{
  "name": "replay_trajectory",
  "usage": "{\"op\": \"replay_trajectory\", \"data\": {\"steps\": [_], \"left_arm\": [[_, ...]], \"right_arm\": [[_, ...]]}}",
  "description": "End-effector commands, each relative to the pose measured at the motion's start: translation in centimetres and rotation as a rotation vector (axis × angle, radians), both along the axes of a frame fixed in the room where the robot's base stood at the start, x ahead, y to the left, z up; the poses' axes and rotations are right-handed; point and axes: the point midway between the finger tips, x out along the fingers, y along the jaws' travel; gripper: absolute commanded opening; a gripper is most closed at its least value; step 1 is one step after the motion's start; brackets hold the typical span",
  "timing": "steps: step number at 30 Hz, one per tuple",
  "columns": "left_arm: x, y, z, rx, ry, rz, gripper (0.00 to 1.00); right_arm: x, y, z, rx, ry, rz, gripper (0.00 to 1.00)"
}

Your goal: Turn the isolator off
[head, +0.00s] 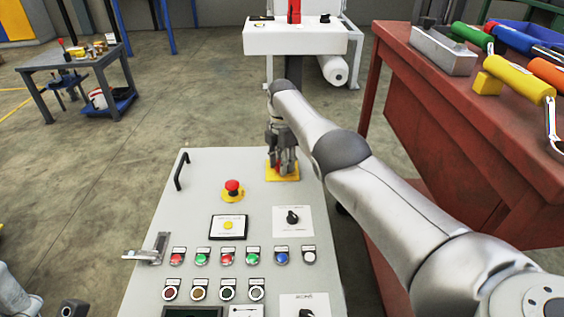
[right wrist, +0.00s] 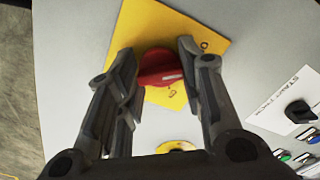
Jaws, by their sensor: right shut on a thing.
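The isolator is a red rotary handle (right wrist: 160,68) on a yellow plate (right wrist: 165,28), on the light grey control panel (head: 165,225). In the head view the yellow plate (head: 283,177) is at the panel's far right corner, and the handle is mostly hidden by my right gripper (head: 284,168). In the right wrist view my right gripper (right wrist: 163,70) has its fingers on both sides of the red handle, shut on it. The handle lies roughly crosswise between the fingers. Part of my left arm (head: 15,295) shows at the bottom left of the head view; its fingers are not clearly seen.
A red emergency button (head: 232,187), a black rotary switch (head: 292,217) and several coloured push buttons (head: 227,258) are on the panel. A black handle (head: 181,171) rises at its left edge. A red workbench (head: 440,130) with tools stands close on the right.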

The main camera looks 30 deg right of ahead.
Motion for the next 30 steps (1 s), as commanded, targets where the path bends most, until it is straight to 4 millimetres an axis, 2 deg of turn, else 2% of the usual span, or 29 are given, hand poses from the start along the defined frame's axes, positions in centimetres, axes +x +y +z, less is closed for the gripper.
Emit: {"op": "replay_trajectory", "data": {"steps": [10,26,27,30], "left_arm": [[0.01,-0.02,-0.01,0.0,0.001,0.0,0.48],[0.0,-0.01,-0.06,0.0,0.003,0.0,0.48],[0.0,-0.01,-0.06,0.0,0.003,0.0,0.48],[-0.01,0.0,-0.06,0.0,0.003,0.0,0.48]], "right_arm": [[0.01,-0.02,0.02,0.0,-0.001,0.137,0.11],[0.02,-0.02,0.03,0.0,-0.001,0.16,0.11],[0.02,-0.02,0.03,0.0,-0.001,0.16,0.38],[0.02,-0.02,0.03,0.0,-0.001,0.16,0.51]]}}
